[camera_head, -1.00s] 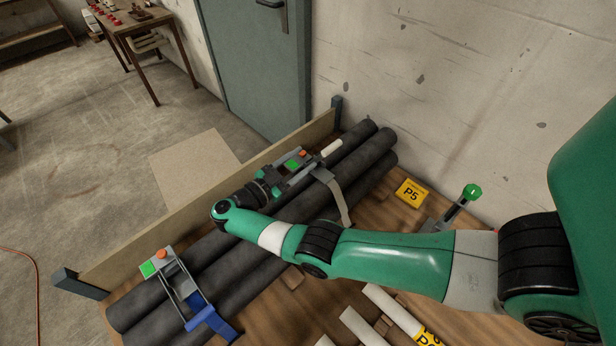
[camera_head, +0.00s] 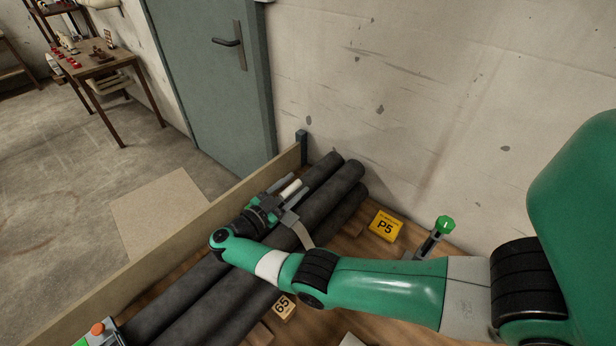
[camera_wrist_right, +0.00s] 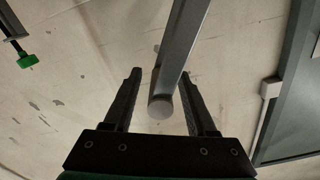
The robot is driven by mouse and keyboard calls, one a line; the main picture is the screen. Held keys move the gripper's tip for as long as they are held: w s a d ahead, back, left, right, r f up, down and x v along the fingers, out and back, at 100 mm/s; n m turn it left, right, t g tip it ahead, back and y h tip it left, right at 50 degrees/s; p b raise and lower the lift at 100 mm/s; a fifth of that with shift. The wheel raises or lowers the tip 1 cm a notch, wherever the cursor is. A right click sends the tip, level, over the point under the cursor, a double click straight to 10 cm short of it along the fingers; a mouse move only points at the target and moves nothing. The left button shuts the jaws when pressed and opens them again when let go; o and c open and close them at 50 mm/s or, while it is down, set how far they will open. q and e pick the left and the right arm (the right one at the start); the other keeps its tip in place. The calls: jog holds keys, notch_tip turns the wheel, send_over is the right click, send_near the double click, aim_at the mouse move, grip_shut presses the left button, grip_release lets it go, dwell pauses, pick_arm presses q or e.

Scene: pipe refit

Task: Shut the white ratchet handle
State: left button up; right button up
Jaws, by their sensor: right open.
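The white ratchet handle (camera_head: 291,188) stands up over the far end of the dark pipes (camera_head: 322,178), on a grey strap ratchet. My right gripper (camera_head: 276,205) is at the ratchet, partly hidden by its own wrist. In the right wrist view the handle (camera_wrist_right: 178,65) is a long bar, grey in shadow, with a round end. It runs between the two fingers of my right gripper (camera_wrist_right: 164,92), which are open with a gap on each side. Contact with the handle cannot be made out. My left gripper is not in view.
A low board (camera_head: 160,260) runs along the pipes' left side. A second ratchet's orange button (camera_head: 97,328) shows at bottom left. A wall is behind.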

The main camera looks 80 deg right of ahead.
jog(key=shift+s+d, duration=0.2)
jog(key=shift+d, duration=0.2)
jog(key=shift+w+a+f, duration=0.1)
jog(key=shift+w+a, duration=0.05)
jog(key=shift+a, duration=0.1)
jog(key=shift+c, duration=0.4)
grip_shut()
dwell(0.5)
